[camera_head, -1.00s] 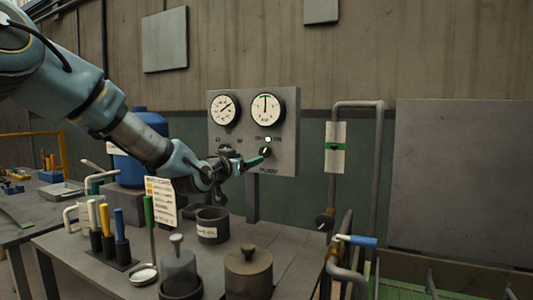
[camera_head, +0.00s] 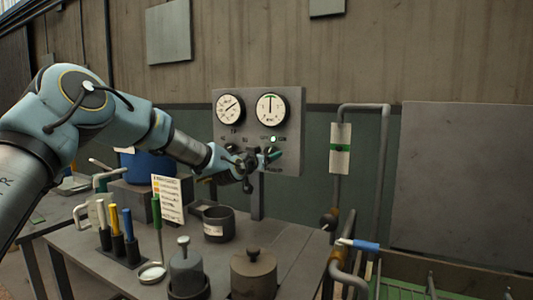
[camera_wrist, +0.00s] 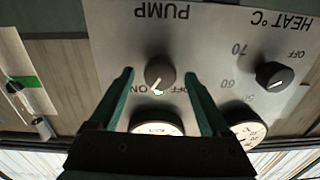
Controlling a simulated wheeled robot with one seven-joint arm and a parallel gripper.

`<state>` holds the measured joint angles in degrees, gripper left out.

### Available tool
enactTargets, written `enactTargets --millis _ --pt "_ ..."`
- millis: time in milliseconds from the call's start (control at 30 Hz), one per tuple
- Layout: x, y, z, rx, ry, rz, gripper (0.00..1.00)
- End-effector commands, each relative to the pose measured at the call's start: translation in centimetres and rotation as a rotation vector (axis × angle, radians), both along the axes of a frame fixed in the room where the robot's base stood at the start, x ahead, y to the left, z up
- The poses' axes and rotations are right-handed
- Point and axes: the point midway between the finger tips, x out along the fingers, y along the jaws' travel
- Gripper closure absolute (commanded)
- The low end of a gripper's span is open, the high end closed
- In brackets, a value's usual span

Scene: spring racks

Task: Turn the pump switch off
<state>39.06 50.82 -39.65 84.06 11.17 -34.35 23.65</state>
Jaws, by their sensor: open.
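The grey control panel (camera_head: 230,135) stands behind the bench and carries the pump switch. In the wrist view, which is upside down, the switch is a round dark knob (camera_wrist: 160,74) under the "PUMP" lettering, its white mark pointing toward "ON". A small green lamp (camera_head: 273,139) shows lit above it in the head view. My gripper (camera_head: 268,158) is at the panel's lower right. In the wrist view my gripper (camera_wrist: 160,86) is open, with one teal finger on each side of the knob. I cannot tell whether the fingers touch it. The "OFF" lettering is partly hidden.
A second dark knob, marked "HEAT °C" (camera_wrist: 274,74), sits beside the pump knob. Two dial gauges (camera_head: 250,108) sit above. The bench (camera_head: 95,249) below holds a dark pot (camera_head: 217,229), a lidded pot (camera_head: 253,275) and upright coloured handles. A pipe (camera_head: 339,190) rises to the right.

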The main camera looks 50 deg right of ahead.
Motion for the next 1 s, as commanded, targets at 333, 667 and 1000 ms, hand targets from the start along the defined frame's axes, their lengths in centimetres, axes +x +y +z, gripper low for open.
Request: enactTargets --millis 333,667,1000 --pt "-0.01 0.03 0.0 0.0 0.0 0.0 0.44" --pt "-0.01 0.03 0.0 0.0 0.001 0.0 0.81" --pt "-0.01 0.04 -0.03 -0.001 0.004 0.0 1.0"
